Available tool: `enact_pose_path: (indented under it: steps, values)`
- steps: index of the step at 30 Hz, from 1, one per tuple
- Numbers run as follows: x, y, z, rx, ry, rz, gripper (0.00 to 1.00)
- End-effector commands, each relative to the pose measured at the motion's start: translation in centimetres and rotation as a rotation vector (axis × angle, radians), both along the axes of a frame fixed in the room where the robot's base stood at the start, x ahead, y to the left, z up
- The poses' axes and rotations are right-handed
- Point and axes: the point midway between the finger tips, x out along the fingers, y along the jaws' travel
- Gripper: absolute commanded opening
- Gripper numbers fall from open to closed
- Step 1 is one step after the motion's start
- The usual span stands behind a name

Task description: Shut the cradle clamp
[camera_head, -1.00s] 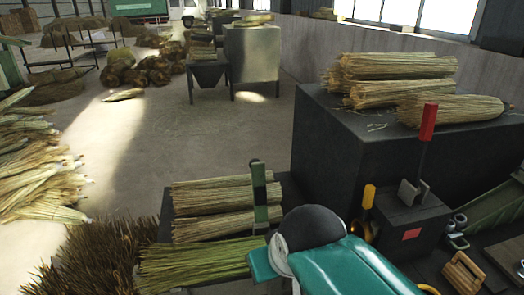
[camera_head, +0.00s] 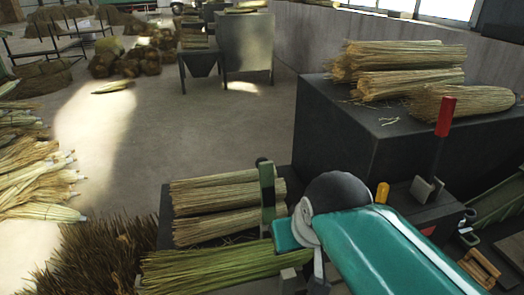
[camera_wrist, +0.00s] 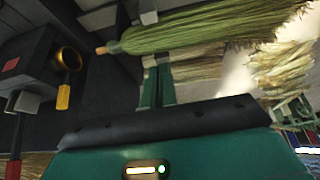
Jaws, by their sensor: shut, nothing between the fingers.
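A red-handled lever (camera_head: 446,118) stands up, slightly tilted, from a grey bracket (camera_head: 427,190) on a dark block. It looks like the cradle clamp, but I cannot be sure. In the wrist view its red end (camera_wrist: 13,169) shows at the lower left edge. My gripper (camera_wrist: 157,66) seems to show as two green fingers close together, empty, below a green broom bundle (camera_wrist: 200,32). The gripper is well to one side of the lever. In the head view my green arm hides much of the area around the gripper and part of the dark block.
A yellow handle (camera_head: 382,192) stands by the block; a brass ring (camera_wrist: 68,59) is beside it. Straw bundles (camera_head: 228,207) lie by a green post (camera_head: 267,190). More bundles lie on the dark counter (camera_head: 340,130). The floor (camera_head: 150,150) behind is largely clear.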

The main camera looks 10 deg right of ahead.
Motion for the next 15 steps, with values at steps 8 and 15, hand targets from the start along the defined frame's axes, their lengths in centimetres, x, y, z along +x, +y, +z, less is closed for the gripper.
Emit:
enact_pose_path:
  steps: [8,15]
  values:
    - [4.0,0.0,3.4,-0.001,0.041,0.003,0.0]
    - [10.4,-0.1,7.3,-0.002,0.103,0.004,0.0]
